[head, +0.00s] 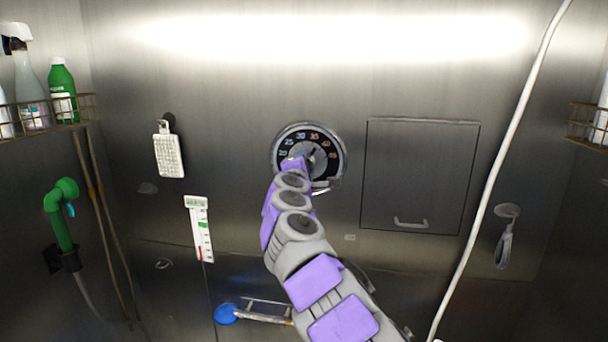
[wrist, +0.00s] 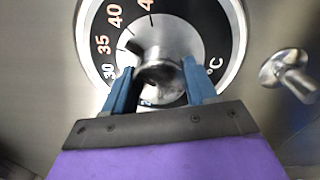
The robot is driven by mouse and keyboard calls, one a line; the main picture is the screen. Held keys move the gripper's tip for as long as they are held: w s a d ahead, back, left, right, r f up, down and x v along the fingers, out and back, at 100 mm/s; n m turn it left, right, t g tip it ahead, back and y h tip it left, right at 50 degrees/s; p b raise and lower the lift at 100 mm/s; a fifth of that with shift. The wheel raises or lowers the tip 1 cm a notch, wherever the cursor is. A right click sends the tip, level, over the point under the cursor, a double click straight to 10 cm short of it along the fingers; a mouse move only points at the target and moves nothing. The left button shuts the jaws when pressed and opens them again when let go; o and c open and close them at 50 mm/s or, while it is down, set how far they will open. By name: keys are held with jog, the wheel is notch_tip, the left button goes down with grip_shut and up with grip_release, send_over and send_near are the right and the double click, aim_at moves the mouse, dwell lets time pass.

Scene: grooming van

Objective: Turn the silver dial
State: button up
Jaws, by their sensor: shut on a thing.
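The silver dial (wrist: 165,72) is a round metal knob at the centre of a black temperature scale (wrist: 92,28) with pale numbers and a °C mark. In the wrist view my gripper (wrist: 156,80) has one blue finger on each side of the knob and is shut on it.
A wall panel with a handle (head: 420,175) is right of the dial. A white hose (head: 500,155) hangs farther right. A thermometer strip (head: 200,228) and a pale brush-like pad (head: 168,155) are on the left. Bottles (head: 62,90) stand in a wire rack. A metal knob (wrist: 288,75) is beside the scale.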

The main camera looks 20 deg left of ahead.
jog(key=shift+a+f+m+b, duration=0.1)
jog(key=shift+f+m+b, duration=0.25)
jog(key=shift+m+b, duration=0.6)
jog(key=shift+m, duration=0.45)
jog(key=o, duration=1)
jog(key=shift+w, duration=0.1)
jog(key=shift+o, duration=0.2)
jog(key=shift+r, duration=0.15)
jog(key=shift+s, duration=0.2)
